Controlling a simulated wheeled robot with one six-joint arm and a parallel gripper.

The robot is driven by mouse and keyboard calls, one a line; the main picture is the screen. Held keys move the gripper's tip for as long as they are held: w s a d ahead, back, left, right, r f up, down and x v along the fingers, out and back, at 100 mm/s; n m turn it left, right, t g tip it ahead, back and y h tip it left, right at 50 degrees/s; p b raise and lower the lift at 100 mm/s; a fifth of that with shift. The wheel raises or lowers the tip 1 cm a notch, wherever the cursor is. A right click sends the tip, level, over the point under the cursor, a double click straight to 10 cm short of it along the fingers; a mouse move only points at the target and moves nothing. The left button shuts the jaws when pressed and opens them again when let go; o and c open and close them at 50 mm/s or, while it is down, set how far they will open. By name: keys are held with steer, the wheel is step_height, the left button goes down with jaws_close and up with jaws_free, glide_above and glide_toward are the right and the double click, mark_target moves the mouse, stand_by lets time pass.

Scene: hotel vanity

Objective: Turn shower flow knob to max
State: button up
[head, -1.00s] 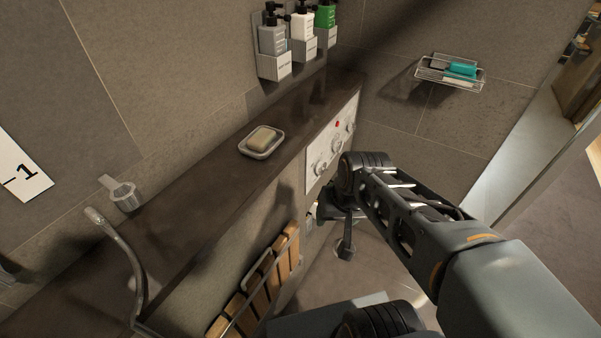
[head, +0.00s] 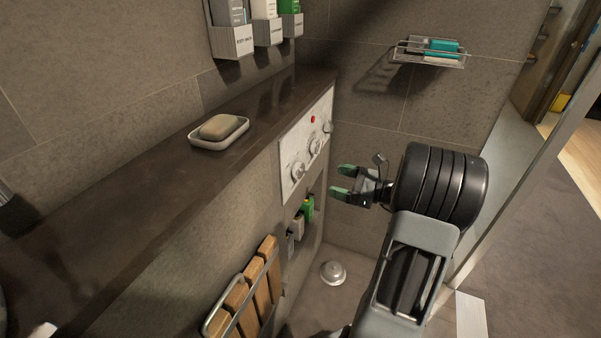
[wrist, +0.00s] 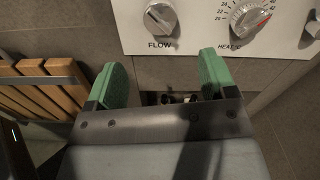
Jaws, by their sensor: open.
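The white shower panel (head: 305,145) is set in the wall below the dark ledge, with several knobs and a red dot. In the wrist view the flow knob (wrist: 160,18) is a round silver dial above the printed word FLOW, its grip bar tilted. To its right is the heat knob (wrist: 247,17) with a numbered scale. In the head view the flow knob (head: 297,171) is the nearest one on the panel. My gripper (head: 342,183) is open and empty, its green fingertips apart from the panel. In the wrist view its fingers (wrist: 163,75) sit below the panel's lower edge, straddling the FLOW label's width.
A slatted wooden folding seat (head: 248,290) is on the wall at left. Bottles (head: 304,215) stand in a niche below the panel. A soap dish (head: 220,132) lies on the ledge. A wire basket (head: 430,54) hangs on the far wall. Floor around the drain (head: 333,273) is clear.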

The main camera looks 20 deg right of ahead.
mark_target(305, 172)
steer(key=b+x, duration=0.1)
steer(key=x, duration=1)
steer(key=shift+w+a, duration=0.15)
steer(key=shift+a, duration=0.1)
steer(key=shift+c, duration=0.3)
